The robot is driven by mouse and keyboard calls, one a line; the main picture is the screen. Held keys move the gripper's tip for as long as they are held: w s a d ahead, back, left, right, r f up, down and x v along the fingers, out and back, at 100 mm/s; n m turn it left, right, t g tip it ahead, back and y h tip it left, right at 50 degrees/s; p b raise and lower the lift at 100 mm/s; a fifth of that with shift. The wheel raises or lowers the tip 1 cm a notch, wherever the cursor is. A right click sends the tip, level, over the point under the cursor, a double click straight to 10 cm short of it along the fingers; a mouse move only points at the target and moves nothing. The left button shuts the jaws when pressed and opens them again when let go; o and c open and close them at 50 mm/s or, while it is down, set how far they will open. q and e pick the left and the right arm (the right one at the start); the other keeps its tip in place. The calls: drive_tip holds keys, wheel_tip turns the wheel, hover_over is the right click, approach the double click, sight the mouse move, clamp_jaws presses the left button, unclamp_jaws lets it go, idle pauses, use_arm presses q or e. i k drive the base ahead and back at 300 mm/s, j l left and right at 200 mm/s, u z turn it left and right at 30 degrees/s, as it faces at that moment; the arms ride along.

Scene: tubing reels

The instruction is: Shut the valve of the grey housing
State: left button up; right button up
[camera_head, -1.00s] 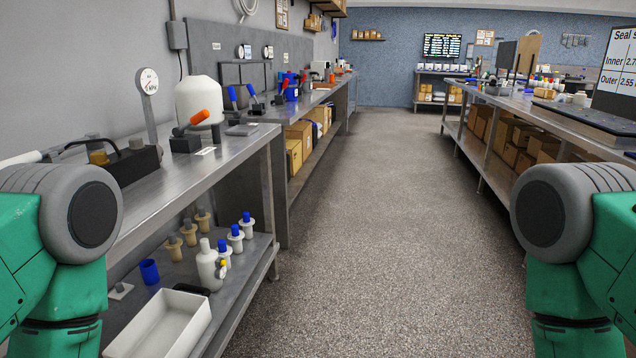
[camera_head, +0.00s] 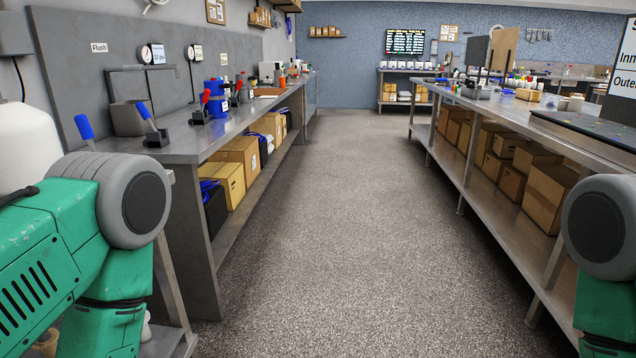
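No grey housing can be made out for certain. A grey pot-like body (camera_head: 128,118) stands on the left bench, under a thin frame against the grey back panel. A large white housing (camera_head: 25,145) is cut off at the left edge. Only green and grey links of my arms show; neither gripper is in view.
The left bench (camera_head: 190,150) has boxes (camera_head: 238,152) on its lower shelf. The right bench (camera_head: 530,125) also holds boxes (camera_head: 550,195) below.

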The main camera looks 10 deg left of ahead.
sight(240, 81)
drive_tip(key=i, duration=2)
drive_tip(key=i+l+u, duration=0.1)
drive_tip(key=i+u, duration=0.3)
drive_tip(key=i, duration=0.2)
drive_tip(key=i+l+u, duration=0.4)
drive_tip(key=i, duration=0.15)
drive_tip(key=i+l+u, duration=1.25)
drive_tip(key=l, duration=0.5)
